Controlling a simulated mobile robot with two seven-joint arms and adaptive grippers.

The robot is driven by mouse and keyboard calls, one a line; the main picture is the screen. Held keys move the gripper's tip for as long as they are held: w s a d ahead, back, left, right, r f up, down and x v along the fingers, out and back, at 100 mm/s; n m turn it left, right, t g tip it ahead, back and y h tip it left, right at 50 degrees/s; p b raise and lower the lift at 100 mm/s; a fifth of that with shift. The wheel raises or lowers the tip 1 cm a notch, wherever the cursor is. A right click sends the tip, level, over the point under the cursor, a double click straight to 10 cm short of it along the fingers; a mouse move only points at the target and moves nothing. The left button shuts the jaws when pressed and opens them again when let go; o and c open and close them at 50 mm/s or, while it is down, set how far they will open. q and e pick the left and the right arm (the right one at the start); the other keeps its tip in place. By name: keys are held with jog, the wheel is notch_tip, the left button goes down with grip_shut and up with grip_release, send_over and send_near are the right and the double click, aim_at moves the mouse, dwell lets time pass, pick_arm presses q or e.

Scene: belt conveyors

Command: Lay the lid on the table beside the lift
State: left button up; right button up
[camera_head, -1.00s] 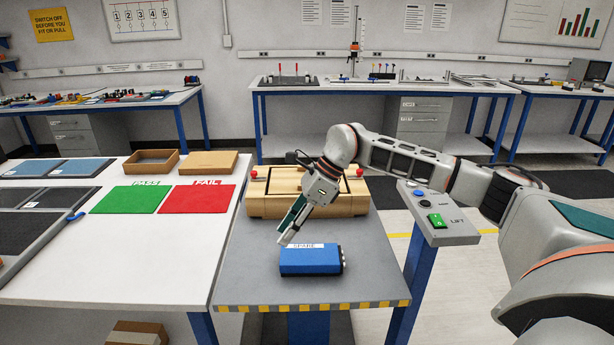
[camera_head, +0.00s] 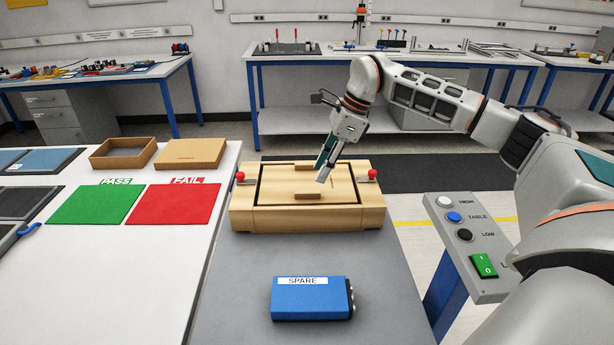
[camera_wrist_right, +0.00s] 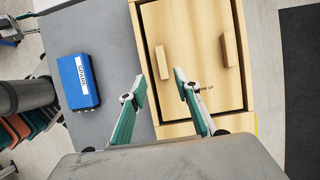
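The wooden lid (camera_head: 275,187) lies in the top of the wooden box (camera_head: 248,221) on the grey lift top (camera_head: 235,290). It has two raised wooden handle blocks. It also shows in the right wrist view (camera_wrist_right: 197,92). My right gripper (camera_head: 324,172) is above the lid near its front block. In the right wrist view my right gripper (camera_wrist_right: 160,76) is open and empty, with the near block (camera_wrist_right: 162,62) in line between its fingertips. Whether they touch it I cannot tell. The table (camera_head: 140,270) stands left of the lift. My left gripper is not in view.
A blue SPARE box (camera_head: 305,300) sits on the lift in front of the wooden box. Red-knobbed clamps (camera_head: 239,178) flank the lid. Green PASS (camera_head: 97,205) and red FAIL (camera_head: 172,205) mats lie on the table, with cardboard trays behind. The table's front is bare.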

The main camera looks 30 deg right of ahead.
aim_at(307, 192)
jog(key=shift+x, duration=1.35)
jog(key=x, duration=0.5)
jog(key=shift+w, duration=0.25)
jog(key=shift+r, duration=0.15)
grip_shut()
